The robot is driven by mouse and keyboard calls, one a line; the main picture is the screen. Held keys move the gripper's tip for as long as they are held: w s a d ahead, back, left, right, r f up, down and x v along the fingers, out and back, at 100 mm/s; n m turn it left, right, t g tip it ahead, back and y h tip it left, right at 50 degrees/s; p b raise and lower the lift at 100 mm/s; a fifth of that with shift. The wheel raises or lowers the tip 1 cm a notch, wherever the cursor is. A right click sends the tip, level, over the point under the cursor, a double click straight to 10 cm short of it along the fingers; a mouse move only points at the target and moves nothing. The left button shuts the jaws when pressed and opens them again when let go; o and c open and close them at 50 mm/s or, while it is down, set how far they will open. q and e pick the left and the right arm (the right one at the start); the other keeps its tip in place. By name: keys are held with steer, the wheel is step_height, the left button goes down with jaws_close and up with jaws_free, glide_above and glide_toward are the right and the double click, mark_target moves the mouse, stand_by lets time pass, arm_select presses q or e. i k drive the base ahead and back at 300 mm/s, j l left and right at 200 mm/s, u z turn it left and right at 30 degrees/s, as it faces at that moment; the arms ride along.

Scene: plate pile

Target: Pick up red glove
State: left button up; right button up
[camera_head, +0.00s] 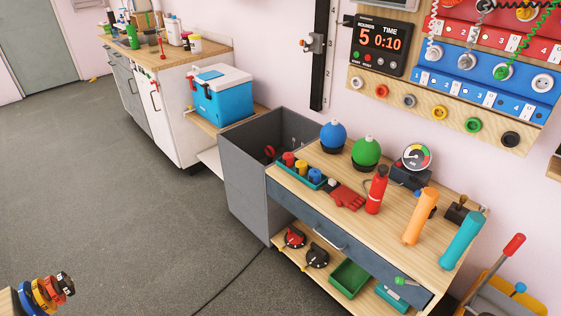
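The red glove (347,196) lies on the wooden top of the workbench (385,222), near its front edge. It sits between a teal tray (293,173) with small coloured cylinders on the left and a red bottle-shaped object (377,190) on the right. The glove looks fully exposed from above, with its darker cuff toward the back left. Neither of my grippers shows in the head view.
Behind the glove stand a blue ball (333,134), a green ball (366,151) and a gauge (414,157). A grey open bin (252,180) adjoins the bench's left.

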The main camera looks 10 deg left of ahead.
mark_target(342, 195)
steer(key=i+j+u, duration=0.15)
steer(key=i+u, duration=0.25)
steer(key=i+j+u, duration=0.1)
steer(key=u, duration=0.3)
steer(key=i+l+u, duration=0.1)
steer(key=i+u, duration=0.35)
steer(key=i+l+u, duration=0.15)
steer(key=i+u, duration=0.25)
steer(key=i+j, duration=0.15)
steer(key=i, duration=0.15)
steer(key=i+j, duration=0.2)
steer(key=i, duration=0.15)
steer(key=z, duration=0.05)
